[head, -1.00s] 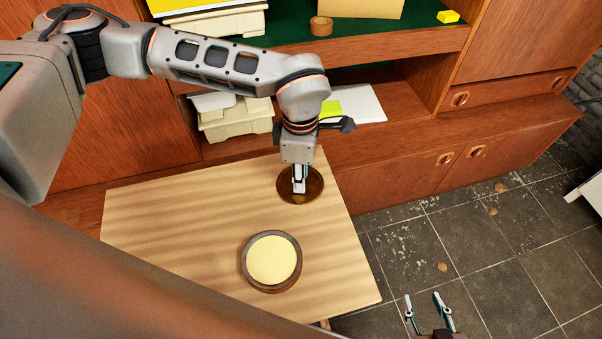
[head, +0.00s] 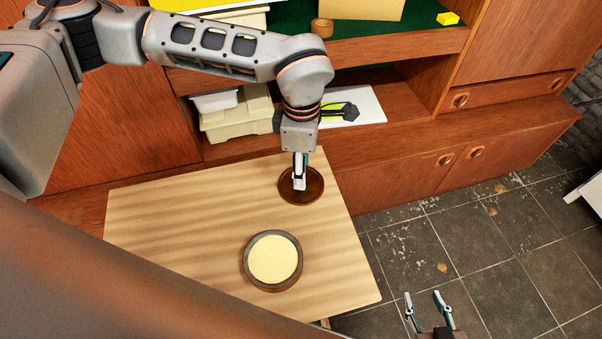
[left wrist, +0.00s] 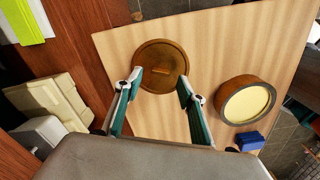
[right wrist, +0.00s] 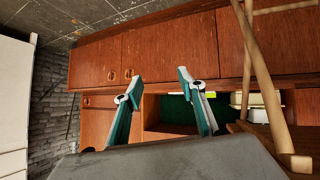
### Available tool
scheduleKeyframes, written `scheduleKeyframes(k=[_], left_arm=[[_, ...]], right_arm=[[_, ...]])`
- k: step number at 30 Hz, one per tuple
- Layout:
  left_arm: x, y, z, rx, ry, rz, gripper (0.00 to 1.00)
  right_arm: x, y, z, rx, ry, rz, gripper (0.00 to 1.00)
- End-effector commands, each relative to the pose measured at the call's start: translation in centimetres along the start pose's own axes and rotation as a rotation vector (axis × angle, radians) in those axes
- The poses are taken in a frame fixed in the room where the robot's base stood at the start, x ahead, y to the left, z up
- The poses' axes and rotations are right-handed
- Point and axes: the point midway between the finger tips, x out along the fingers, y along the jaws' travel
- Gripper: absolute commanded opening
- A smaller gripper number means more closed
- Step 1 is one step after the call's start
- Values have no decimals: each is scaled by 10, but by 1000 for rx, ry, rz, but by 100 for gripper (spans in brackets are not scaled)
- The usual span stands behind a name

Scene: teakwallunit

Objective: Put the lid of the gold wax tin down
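The lid (head: 314,193) is a round dark gold-brown disc lying on the far right part of the wooden tabletop. In the left wrist view the lid (left wrist: 160,52) shows its small raised handle, clear of the fingers. My left gripper (head: 300,184) points down over the lid; its fingers (left wrist: 161,84) are apart with nothing between them. The open gold wax tin (head: 272,259), filled with pale yellow wax, stands nearer on the table; it also shows in the left wrist view (left wrist: 248,101). My right gripper (head: 428,302) is open and empty beyond the table's right edge.
The tabletop (head: 180,225) is clear on its left. Behind it stands the teak wall unit (head: 400,150) with cream boxes (head: 236,117) on a shelf. A small blue object (left wrist: 249,141) shows near the tin in the left wrist view. Wooden legs (right wrist: 262,80) stand near the right gripper.

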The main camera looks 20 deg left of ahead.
Motion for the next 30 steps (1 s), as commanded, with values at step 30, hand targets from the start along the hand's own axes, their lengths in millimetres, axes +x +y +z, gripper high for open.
scheduleKeyframes(k=[30], left_arm=[[-86,0,0,0,0,1,40]], right_arm=[[-5,-3,-6,11,3,-8,40]])
